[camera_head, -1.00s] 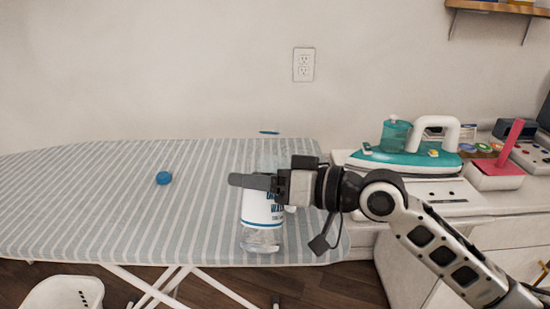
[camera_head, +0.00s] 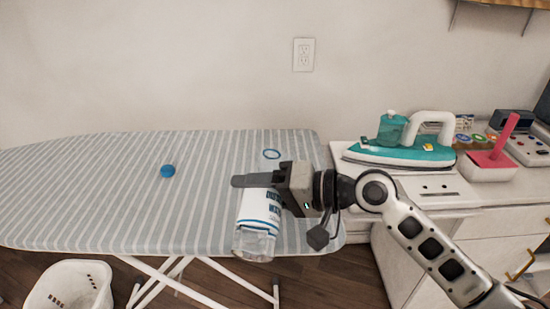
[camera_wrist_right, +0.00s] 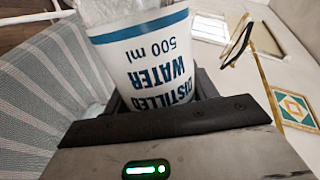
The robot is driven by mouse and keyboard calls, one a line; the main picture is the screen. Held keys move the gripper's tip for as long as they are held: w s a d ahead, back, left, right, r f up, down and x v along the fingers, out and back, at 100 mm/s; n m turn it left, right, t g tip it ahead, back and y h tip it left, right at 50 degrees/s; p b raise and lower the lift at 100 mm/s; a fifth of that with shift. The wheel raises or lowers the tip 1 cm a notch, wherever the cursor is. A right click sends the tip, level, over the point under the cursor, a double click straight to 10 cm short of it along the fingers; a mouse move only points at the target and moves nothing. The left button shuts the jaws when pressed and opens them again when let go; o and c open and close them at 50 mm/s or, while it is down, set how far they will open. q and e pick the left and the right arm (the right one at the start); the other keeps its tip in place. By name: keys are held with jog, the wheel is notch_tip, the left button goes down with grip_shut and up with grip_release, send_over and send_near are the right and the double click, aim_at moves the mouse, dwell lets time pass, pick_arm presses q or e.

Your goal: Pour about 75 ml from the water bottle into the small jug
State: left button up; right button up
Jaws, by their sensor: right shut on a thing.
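The clear water bottle (camera_head: 259,210), with a white and blue label, is held at the right front of the ironing board, its body tilted in the picture. A small blue ring (camera_head: 271,154) shows beyond the gripper, probably the bottle's mouth. I cannot pick out the small jug for sure; a teal translucent vessel (camera_head: 391,130) at the iron may be part of the iron. My left gripper is out of view.
The striped ironing board (camera_head: 90,190) is mostly bare on its left, with a small blue round thing (camera_head: 167,171) on it. A teal iron (camera_head: 425,152) and a pink-topped box (camera_head: 487,170) stand on the cabinet at right. A white basket (camera_head: 68,285) is on the floor.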

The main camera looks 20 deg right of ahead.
jog(key=shift+f+m, duration=0.2)
jog(key=shift+m, duration=0.1)
jog(key=shift+r+p, duration=0.5)
jog(key=shift+p, duration=0.25)
jog(key=shift+w+r, duration=0.1)
jog(key=shift+w+d+r+m+p, duration=0.1)
jog(key=shift+m+p, duration=0.3)
jog(key=shift+p, duration=0.15)
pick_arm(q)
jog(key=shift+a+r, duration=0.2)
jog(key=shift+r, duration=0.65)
pick_arm(e)
jog(key=shift+w+g, duration=0.1)
jog(key=shift+g, duration=0.3)
pick_arm(q)
jog(key=shift+p, duration=0.4)
pick_arm(e)
jog(key=shift+r, duration=0.15)
pick_arm(q)
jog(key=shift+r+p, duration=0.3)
jog(key=shift+p, duration=0.1)
pick_arm(e)
jog(key=shift+m, duration=0.5)
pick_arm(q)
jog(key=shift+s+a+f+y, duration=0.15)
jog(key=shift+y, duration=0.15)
